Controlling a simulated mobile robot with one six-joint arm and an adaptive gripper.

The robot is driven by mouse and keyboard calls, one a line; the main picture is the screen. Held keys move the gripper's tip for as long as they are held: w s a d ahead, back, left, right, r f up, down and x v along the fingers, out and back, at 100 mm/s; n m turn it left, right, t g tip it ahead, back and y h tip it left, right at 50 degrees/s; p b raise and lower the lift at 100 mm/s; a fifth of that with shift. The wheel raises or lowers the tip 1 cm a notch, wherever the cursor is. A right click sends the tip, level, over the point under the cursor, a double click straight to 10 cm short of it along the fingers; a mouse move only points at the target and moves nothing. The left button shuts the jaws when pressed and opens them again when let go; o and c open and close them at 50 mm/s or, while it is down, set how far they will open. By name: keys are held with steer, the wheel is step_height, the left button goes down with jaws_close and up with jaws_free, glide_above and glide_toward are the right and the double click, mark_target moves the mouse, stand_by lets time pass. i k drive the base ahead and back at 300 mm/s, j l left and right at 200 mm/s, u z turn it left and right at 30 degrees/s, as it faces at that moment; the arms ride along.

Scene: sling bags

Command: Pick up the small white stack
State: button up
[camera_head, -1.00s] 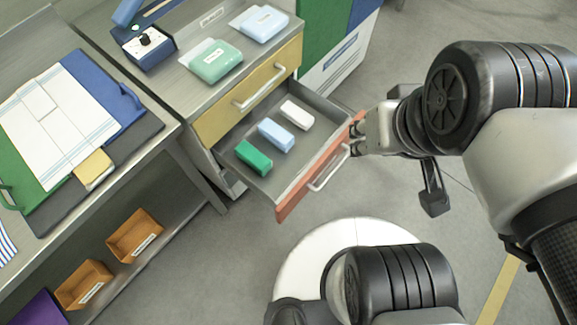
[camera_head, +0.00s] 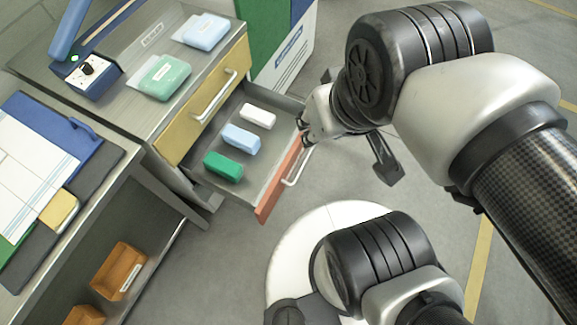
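The small white stack (camera_head: 258,117) lies in the open drawer (camera_head: 255,160), at the far end of a row. A light blue stack (camera_head: 241,137) and a green stack (camera_head: 223,166) lie nearer in the same drawer. My gripper (camera_head: 306,128) is at the right of the drawer, by the top of its red front panel (camera_head: 281,180). It is to the right of the white stack and apart from it. The fingers are small and partly hidden by the arm, so I cannot tell whether they are open or shut.
A yellow drawer front (camera_head: 203,100) is above the open drawer. On the cabinet top are green (camera_head: 162,77) and blue (camera_head: 203,32) packs and a blue sealing device (camera_head: 85,75). A table with bags (camera_head: 40,160) stands at left. Grey floor is free below the drawer.

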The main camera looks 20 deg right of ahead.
mark_target(264, 119)
steer(key=i+l+u, duration=0.1)
steer(key=u, duration=1.05)
steer(key=l+u, duration=0.3)
steer(key=l, duration=0.4)
steer(key=l+u, duration=0.3)
steer(key=l, duration=0.4)
steer(key=k+l+u, duration=0.15)
steer(key=l+u, duration=0.15)
steer(key=l, duration=0.4)
